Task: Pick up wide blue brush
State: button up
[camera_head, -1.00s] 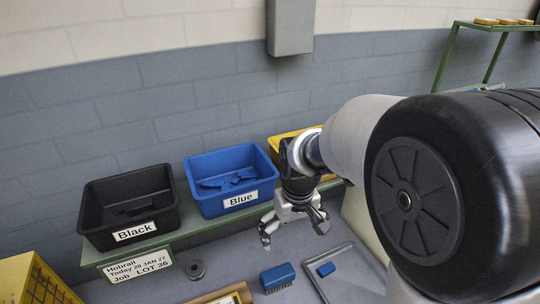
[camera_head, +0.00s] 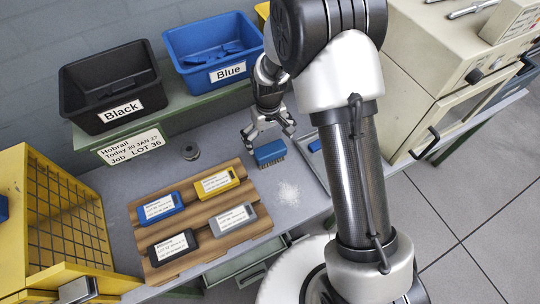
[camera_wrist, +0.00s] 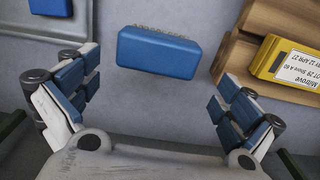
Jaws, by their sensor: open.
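The wide blue brush (camera_head: 269,153) lies on the grey bench, bristles toward the front, just right of the wooden board. In the wrist view the brush (camera_wrist: 159,52) sits ahead of and between my fingers, with pale bristles along its upper edge. My gripper (camera_head: 268,133) is open and empty, above and slightly behind the brush. In the wrist view my gripper (camera_wrist: 153,97) shows its two blue-padded fingers spread wider than the brush, not touching it. A second, smaller blue piece (camera_head: 315,146) lies in a metal-edged tray to the right, partly hidden by my arm.
A wooden board (camera_head: 222,243) holds several labelled blocks left of the brush. Pale crumbs (camera_head: 287,193) lie in front of it. A blue bin (camera_head: 200,77) and black bin (camera_head: 83,122) stand behind. A yellow mesh cage (camera_head: 35,200) stands left, a cream machine (camera_head: 440,85) right.

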aim_at(270, 148)
jog(key=f+b, duration=0.1)
jog(key=f, duration=0.2)
jog(key=f+b, duration=0.1)
jog(key=f, duration=0.2)
jog(key=shift+s+d+f, duration=0.1)
jog(key=shift+d+f, duration=0.1)
jog(key=shift+f, duration=0.1)
jog(key=shift+c, duration=0.5)
jog(key=shift+r, duration=0.1)
jog(key=c, duration=0.8)
jog(key=shift+o, duration=0.2)
notch_tip(270, 148, up, 20)
jog(key=p, duration=0.5)
